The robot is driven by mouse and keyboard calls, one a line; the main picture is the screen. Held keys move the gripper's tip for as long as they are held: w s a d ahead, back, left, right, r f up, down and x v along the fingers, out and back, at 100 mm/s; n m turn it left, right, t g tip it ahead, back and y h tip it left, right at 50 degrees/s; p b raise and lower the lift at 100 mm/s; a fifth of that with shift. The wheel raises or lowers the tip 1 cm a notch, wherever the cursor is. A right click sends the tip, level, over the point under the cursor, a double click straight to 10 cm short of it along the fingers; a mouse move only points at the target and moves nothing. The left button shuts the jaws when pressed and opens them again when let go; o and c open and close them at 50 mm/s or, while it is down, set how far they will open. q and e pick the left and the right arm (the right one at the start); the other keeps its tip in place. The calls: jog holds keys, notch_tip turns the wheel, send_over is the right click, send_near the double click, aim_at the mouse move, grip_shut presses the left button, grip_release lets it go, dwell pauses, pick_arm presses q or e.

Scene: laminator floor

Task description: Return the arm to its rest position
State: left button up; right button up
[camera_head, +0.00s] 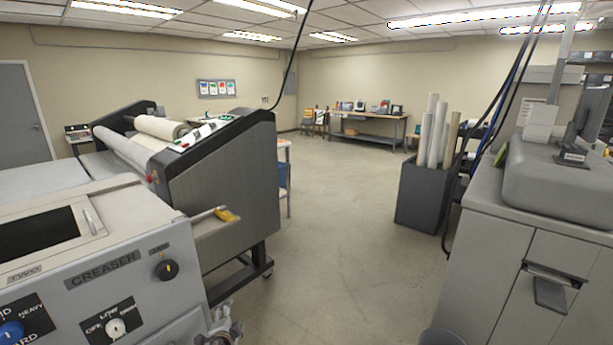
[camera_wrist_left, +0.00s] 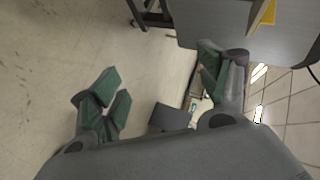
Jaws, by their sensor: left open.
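My left gripper (camera_head: 222,332) shows at the bottom edge of the head view, beside the lower right side of the creaser (camera_head: 110,255), and is partly cut off by the frame. In the left wrist view the left gripper (camera_wrist_left: 158,88) has its two green-padded fingers spread wide apart with nothing between them. My right gripper is not seen in either view.
A laminator (camera_head: 225,180) with rolls stands behind the creaser. A yellow-handled item (camera_head: 226,214) lies on a ledge there. A grey machine (camera_head: 545,240) fills the right. A dark bin (camera_head: 422,195) holds upright rolls. The middle floor (camera_head: 335,250) is clear.

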pick_arm(q)
jog(key=s+a+f+n+g+h, duration=0.1)
jog(key=s+a+f+n+g, duration=0.15)
jog(key=f, duration=0.65)
jog(key=s+a+f+n+g, duration=0.1)
jog(key=s+a+f, duration=0.25)
jog(key=f, duration=0.65)
jog(key=s+a+f+n+g, duration=0.2)
jog(key=s+f+n+g, duration=0.15)
jog(key=s+f, duration=1.3)
jog(key=s+d+f+n+g, duration=0.1)
jog(key=s+d+f, duration=0.1)
jog(key=s, duration=1.1)
jog(key=s+d+f+n+g, duration=0.1)
jog(key=s+f, duration=0.4)
jog(key=s, duration=0.8)
jog(key=s+d+f+n+g, duration=0.1)
jog(key=s+d+f, duration=0.3)
jog(key=s, duration=0.9)
jog(key=shift+d+f+g+h, duration=0.25)
jog(key=shift+g+h, duration=0.15)
jog(key=shift+g, duration=0.5)
jog(key=shift+s, duration=0.15)
